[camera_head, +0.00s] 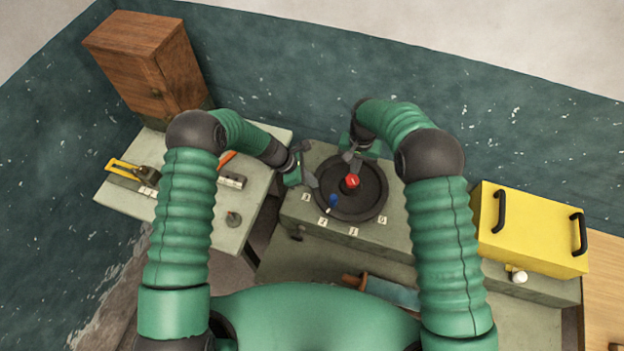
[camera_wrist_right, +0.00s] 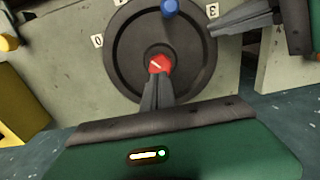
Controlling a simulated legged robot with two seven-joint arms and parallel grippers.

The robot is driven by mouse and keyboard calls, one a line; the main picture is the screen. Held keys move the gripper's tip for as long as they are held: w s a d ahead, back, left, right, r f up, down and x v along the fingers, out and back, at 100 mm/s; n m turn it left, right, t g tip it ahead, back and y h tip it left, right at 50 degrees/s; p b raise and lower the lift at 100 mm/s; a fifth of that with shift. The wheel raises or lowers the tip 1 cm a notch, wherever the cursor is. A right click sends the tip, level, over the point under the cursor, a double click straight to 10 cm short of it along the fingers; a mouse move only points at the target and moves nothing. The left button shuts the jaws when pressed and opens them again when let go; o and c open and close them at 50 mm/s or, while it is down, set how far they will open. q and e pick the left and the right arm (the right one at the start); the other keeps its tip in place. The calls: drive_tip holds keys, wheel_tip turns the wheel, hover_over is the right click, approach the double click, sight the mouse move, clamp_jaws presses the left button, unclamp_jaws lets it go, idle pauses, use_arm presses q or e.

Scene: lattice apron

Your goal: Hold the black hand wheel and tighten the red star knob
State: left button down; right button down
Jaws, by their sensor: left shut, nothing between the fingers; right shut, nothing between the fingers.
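The black hand wheel (camera_head: 374,204) lies on a grey-green bench top, with a blue handle (camera_head: 333,199) near its rim. The red star knob (camera_head: 352,181) is at its centre, with a white mark on top. In the right wrist view the wheel (camera_wrist_right: 120,62) and knob (camera_wrist_right: 159,63) show face-on. My right gripper (camera_head: 350,163) is shut, its fingertips at the near side of the knob (camera_wrist_right: 157,78); whether they touch it I cannot tell. My left gripper (camera_head: 315,182) is shut and empty beside the wheel's left rim; its fingers also show in the wrist view (camera_wrist_right: 215,32).
Number labels line the wheel's front edge. A yellow box (camera_head: 530,238) with black handles stands at right, a white knob (camera_head: 519,277) below it. At left are a wooden cabinet (camera_head: 150,65) and a table (camera_head: 115,200) with small items.

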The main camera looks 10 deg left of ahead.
use_arm(q)
drive_tip(key=shift+a+f, duration=0.2)
drive_tip(key=shift+f, duration=0.15)
use_arm(e)
drive_tip(key=shift+a+f, duration=0.2)
drive_tip(key=shift+f, duration=0.1)
use_arm(q)
drive_tip(key=shift+d+f+b, duration=0.2)
drive_tip(key=shift+f+b, duration=0.3)
drive_tip(key=shift+b, duration=0.15)
use_arm(e)
drive_tip(key=shift+d+f, duration=0.15)
drive_tip(key=shift+f, duration=0.2)
